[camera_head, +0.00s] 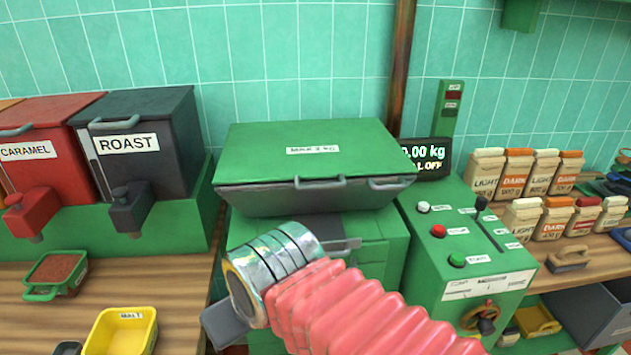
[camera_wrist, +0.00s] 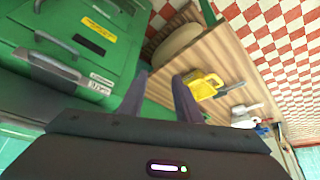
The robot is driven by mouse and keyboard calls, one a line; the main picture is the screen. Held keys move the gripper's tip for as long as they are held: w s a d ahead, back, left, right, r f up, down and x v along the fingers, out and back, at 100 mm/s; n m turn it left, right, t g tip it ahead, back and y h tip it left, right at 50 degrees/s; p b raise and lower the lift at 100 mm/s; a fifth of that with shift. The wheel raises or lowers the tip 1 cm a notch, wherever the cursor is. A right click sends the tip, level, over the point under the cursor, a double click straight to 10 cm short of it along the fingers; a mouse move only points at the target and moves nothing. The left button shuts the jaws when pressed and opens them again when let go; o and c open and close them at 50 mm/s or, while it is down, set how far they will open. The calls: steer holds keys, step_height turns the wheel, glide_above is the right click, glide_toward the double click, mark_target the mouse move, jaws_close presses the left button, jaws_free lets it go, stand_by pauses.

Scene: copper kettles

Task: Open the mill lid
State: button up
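The mill's green lid (camera_head: 310,150) is shut on top of the green mill body (camera_head: 385,240) in the head view. It carries a white label and has a grey handle (camera_head: 320,182) at its front edge. My gripper (camera_head: 223,325) is in front of the mill, low and to the left of the handle, partly hidden by my wrist. In the wrist view my gripper (camera_wrist: 160,78) has its two dark fingers apart with nothing between them. A green body with grey handles, a yellow label and a dark panel (camera_wrist: 75,45) fills the upper left there; it looks like the mill.
Caramel (camera_head: 35,145) and roast (camera_head: 140,140) bins stand left of the mill. A yellow malt tray (camera_head: 122,332) and a green grain tray (camera_head: 57,272) sit on the wooden counter. A green control panel (camera_head: 460,245) and several bags stand right. A wooden post rises behind the mill.

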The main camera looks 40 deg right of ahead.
stand_by(0.4)
steer(key=w+d+m+t+y, duration=0.2)
steer(key=w+d+m+y, duration=0.15)
steer(key=d+m, duration=0.3)
steer(key=w+d+m+t+y, duration=0.1)
steer(key=w+d+m+y, duration=0.25)
steer(key=d+m, duration=0.35)
steer(key=s+d+r+m+t+h, duration=0.2)
steer(key=d+r+t, duration=0.1)
steer(key=d, duration=0.7)
steer(key=s+d+r+m+t+h, duration=0.1)
steer(key=s+d+r+m+t, duration=0.1)
steer(key=d, duration=0.8)
steer(key=shift+d+r+t+h, duration=0.25)
steer(key=shift+r+t+h, duration=0.2)
steer(key=shift+t, duration=0.75)
steer(key=shift+w, duration=0.1)
